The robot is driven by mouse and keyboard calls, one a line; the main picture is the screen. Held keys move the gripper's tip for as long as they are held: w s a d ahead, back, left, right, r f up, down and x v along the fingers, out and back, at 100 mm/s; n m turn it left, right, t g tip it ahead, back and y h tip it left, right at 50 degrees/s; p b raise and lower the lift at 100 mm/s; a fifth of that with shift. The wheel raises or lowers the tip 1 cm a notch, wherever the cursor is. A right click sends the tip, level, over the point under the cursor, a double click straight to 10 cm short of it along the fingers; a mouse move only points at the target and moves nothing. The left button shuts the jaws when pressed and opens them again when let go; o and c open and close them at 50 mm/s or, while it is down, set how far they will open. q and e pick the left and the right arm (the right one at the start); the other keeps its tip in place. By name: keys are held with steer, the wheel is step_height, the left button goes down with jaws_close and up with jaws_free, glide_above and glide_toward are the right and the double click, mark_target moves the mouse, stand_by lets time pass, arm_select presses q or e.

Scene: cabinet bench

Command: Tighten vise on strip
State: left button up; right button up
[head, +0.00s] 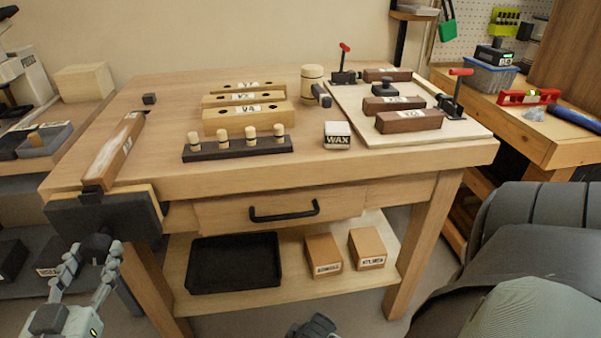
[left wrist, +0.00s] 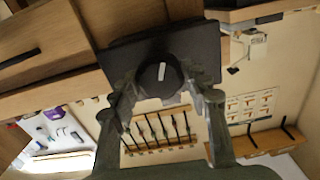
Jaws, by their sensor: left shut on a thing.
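The vise (head: 128,218) is a dark block with a wooden jaw at the bench's front left corner. A brown strip (head: 119,150) with a pale worn top lies along the bench's left edge, its near end at a small dark block on the vise. My left gripper (head: 92,256) is shut on the vise's round dark knob below the front plate. In the left wrist view the knob (left wrist: 160,79), with a white mark, sits between the fingers (left wrist: 161,88). A dark part at the bottom middle of the head view looks like my right gripper (head: 315,327); its fingers are unclear.
A dark peg rack (head: 238,149), labelled wooden blocks (head: 248,118), a mallet (head: 312,82) and a WAX box (head: 337,135) stand on the bench. A clamp board (head: 460,136) lies at right. A handled drawer (head: 284,211) and a shelf with a black tray (head: 235,263) are below.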

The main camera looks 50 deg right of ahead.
arm_select(q)
steer(key=shift+m, duration=0.5)
steer(key=shift+m+p, duration=0.45)
steer(key=shift+m, duration=0.05)
steer(key=o, duration=1)
steer(key=v, duration=0.7)
